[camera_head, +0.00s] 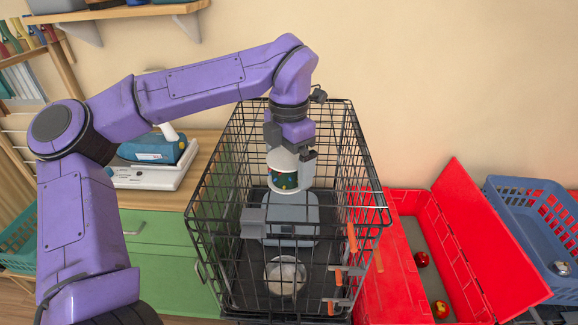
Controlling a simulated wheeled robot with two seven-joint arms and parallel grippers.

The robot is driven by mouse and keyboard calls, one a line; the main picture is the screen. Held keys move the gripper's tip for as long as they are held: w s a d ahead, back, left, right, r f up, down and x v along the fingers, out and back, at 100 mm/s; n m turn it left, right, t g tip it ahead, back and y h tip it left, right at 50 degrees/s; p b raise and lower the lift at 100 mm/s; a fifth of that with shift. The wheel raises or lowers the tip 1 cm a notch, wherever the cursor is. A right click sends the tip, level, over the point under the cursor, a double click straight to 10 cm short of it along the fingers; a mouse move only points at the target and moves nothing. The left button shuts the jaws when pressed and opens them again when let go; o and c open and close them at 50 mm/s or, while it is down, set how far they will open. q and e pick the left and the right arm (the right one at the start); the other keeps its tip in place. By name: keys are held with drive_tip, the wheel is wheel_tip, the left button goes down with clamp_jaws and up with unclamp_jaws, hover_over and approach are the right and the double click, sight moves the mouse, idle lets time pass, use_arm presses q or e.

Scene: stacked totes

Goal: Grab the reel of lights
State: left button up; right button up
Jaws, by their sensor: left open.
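The reel of lights (284,180) is a white spool with a dark green middle dotted with small coloured lights. It is upright inside the black wire crate (205,232), above a grey object (290,212). My left arm reaches over the crate's rim from the left and points down into it. My left gripper (291,158) is open right at the top of the reel. One dark finger shows at the reel's right side; the other is mostly hidden. I cannot tell whether the fingers touch the reel. My right gripper is not in view.
A pale round bowl (285,276) lies on the crate floor. Crate wires surround the arm's end on all sides. A red tote (395,262) with an open lid stands right, holding apples (421,259). Beyond it is a blue basket (522,222). A wooden-topped green cabinet (160,262) is left.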

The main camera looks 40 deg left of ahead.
use_arm(q)
drive_tip(key=shift+s+a+f, duration=0.1)
drive_tip(key=shift+f, duration=0.25)
drive_tip(key=shift+s+r, duration=0.1)
drive_tip(key=shift+s, duration=0.25)
drive_tip(key=shift+w, duration=0.1)
drive_tip(key=c, duration=0.9)
